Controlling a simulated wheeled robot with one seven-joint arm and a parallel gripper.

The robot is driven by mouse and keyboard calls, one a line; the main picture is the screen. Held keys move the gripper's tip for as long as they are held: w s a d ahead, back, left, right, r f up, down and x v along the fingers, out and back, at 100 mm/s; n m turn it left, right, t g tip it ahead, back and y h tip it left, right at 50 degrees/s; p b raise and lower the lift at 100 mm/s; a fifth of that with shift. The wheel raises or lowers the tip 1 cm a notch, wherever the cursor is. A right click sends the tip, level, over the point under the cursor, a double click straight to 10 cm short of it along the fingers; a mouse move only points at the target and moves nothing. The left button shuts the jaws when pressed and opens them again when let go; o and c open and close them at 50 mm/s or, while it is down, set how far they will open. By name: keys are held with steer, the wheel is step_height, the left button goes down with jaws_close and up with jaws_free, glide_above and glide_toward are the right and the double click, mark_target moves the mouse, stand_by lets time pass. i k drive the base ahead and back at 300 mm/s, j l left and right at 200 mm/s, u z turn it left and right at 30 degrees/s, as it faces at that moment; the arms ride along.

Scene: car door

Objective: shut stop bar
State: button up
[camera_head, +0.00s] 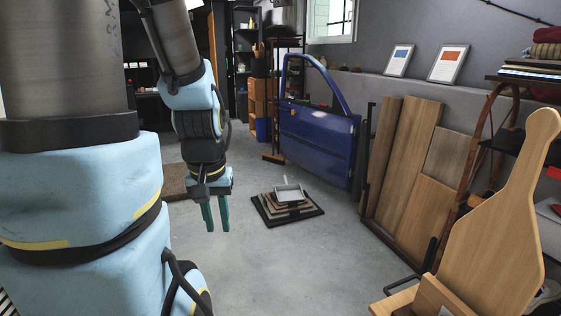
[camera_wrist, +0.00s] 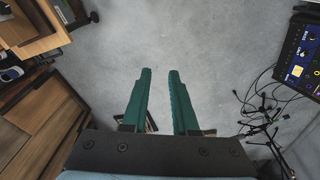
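A blue car door (camera_head: 318,135) with an open window frame stands upright at the back centre of the head view. A dark upright post (camera_head: 364,150) stands at its right edge. I cannot tell for certain which part is the stop bar. My gripper (camera_head: 217,228) hangs pointing down, left of and nearer than the door, with clear space between them. In the wrist view my gripper (camera_wrist: 160,72) shows two green fingers with a gap between them and nothing held. The door does not show in the wrist view.
A low stack of boards with a dustpan-like item (camera_head: 288,194) lies on the floor. Wooden planks (camera_head: 413,160) lean on the right wall. A large wooden board (camera_head: 495,225) stands near right. The wrist view shows cables and a stand (camera_wrist: 265,118) at right.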

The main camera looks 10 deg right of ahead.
mark_target(370, 104)
steer(key=i+z, duration=0.15)
steer(key=i, duration=0.5)
steer(key=i+j+z, duration=0.1)
steer(key=i, duration=0.5)
steer(key=i+j+z, duration=0.15)
steer(key=i, duration=0.5)
steer(key=i+l, duration=0.25)
steer(key=i, duration=0.25)
steer(key=i+l, duration=0.25)
steer(key=i, duration=0.25)
steer(key=i+l+z, duration=0.1)
steer(key=i, duration=0.45)
steer(key=i+l+u, duration=0.1)
steer(key=l, duration=0.2)
steer(key=i+l+u, duration=0.25)
steer(key=l, duration=0.4)
steer(key=i+l+u, duration=0.25)
steer(key=l, duration=0.5)
steer(key=i, duration=0.1)
